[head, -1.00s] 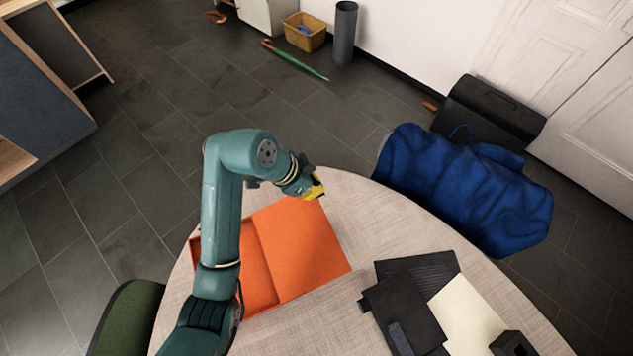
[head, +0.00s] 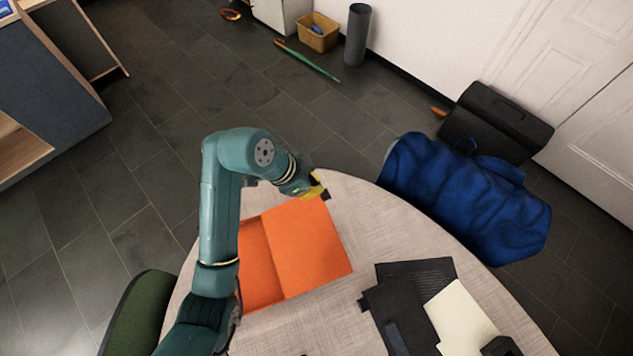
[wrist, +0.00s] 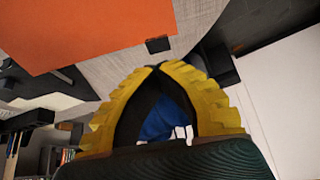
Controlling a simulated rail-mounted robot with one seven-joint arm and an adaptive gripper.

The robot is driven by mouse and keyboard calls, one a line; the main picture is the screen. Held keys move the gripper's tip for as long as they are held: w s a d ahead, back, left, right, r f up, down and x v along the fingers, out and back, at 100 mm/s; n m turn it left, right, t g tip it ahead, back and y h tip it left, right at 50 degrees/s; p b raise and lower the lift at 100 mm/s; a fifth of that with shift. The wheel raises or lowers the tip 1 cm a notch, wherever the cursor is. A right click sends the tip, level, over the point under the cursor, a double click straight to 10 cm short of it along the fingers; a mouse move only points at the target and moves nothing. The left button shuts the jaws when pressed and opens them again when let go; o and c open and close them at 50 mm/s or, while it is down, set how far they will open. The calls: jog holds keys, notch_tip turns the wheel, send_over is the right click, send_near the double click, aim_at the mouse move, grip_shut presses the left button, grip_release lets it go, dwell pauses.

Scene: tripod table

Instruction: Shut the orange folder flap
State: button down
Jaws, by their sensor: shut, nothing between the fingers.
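The orange folder (head: 308,250) lies on the round table, opened out, with a crease between its left and right parts. My arm covers part of its left side. My gripper (head: 322,191), with yellow fingers, is near the folder's far edge, at the top right part. In the wrist view the yellow fingers (wrist: 155,70) meet at their tips with nothing between them. The folder (wrist: 80,30) fills the upper left of that view, apart from the fingers. I cannot tell how high the gripper is above the folder.
Black folders (head: 400,310) and a cream sheet (head: 460,318) lie on the table (head: 390,225) at the right. A blue bag (head: 465,195) and a black case (head: 495,120) are beyond the table's edge. A green chair (head: 140,310) stands at the left.

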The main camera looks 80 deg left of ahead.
jog(key=shift+s+d+r+p, duration=0.8)
jog(key=shift+s+r+p, duration=3)
jog(key=shift+s, duration=1.4)
jog(key=s+d+f+p, duration=0.1)
jog(key=s+f+p, duration=0.1)
jog(key=s, duration=0.7)
jog(key=s+d+f+p, duration=0.2)
jog(key=s+f, duration=0.3)
jog(key=s, duration=0.4)
jog(key=shift+s+f, duration=0.15)
jog(key=shift+s, duration=0.2)
dwell(0.7)
